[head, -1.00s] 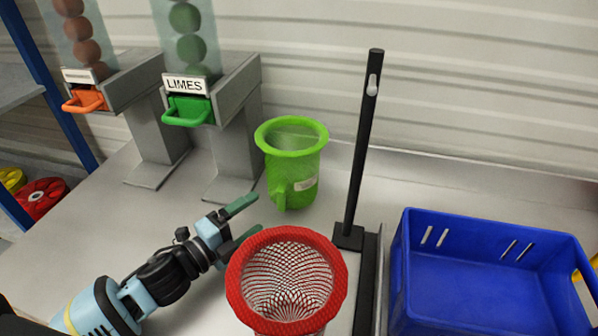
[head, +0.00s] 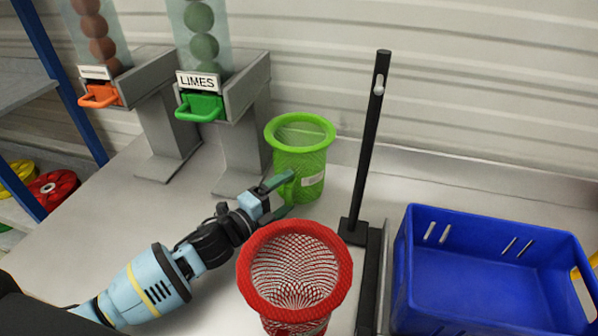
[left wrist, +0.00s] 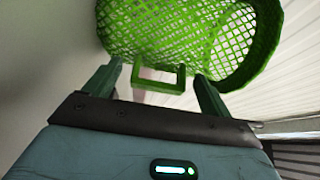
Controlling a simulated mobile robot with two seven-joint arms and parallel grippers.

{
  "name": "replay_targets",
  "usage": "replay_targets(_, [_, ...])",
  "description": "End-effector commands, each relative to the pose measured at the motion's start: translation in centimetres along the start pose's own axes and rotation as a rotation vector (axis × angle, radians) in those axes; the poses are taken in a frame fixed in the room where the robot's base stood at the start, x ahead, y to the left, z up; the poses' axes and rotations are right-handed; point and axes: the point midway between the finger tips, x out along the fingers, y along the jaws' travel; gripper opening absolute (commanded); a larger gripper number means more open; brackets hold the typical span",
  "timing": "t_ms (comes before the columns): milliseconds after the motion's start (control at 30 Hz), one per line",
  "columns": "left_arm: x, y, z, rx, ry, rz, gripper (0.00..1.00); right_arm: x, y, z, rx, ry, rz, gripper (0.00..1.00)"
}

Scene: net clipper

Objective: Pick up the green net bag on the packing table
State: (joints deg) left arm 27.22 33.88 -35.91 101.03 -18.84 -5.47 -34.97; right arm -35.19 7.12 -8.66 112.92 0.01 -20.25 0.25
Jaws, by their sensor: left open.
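The green net bag (head: 313,166) stands upright on the packing table (head: 110,232), with a thick green rim and a pale tag on its side. In the left wrist view the green net bag (left wrist: 165,35) fills the top, and its green handle loop (left wrist: 159,79) lies between my fingers. My left gripper (head: 284,196) is open at the near side of the bag; in the left wrist view its two fingers (left wrist: 155,85) stand apart on either side of the handle. Whether a finger touches the bag I cannot tell. My right gripper is not in view.
A red net bag (head: 294,316) stands just in front of my left gripper. A black post (head: 367,150) rises to the right, beside a blue crate (head: 490,295). The limes dispenser (head: 240,85) with its green handle stands behind left. Bare table lies at left.

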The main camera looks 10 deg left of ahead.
Motion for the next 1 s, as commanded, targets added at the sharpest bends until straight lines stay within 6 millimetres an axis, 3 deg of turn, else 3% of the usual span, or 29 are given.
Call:
replay_targets(267, [0.27,0.06,-0.05,0.0,0.001,0.0,0.84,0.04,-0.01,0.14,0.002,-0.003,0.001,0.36])
replay_targets(633, [0.24,0.06,-0.03,0.0,0.001,0.001,0.36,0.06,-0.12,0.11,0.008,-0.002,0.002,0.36])
replay_targets(1000, [0.25,-0.43,0.0,0.002,0.001,-0.001,0.36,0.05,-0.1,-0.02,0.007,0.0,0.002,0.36])
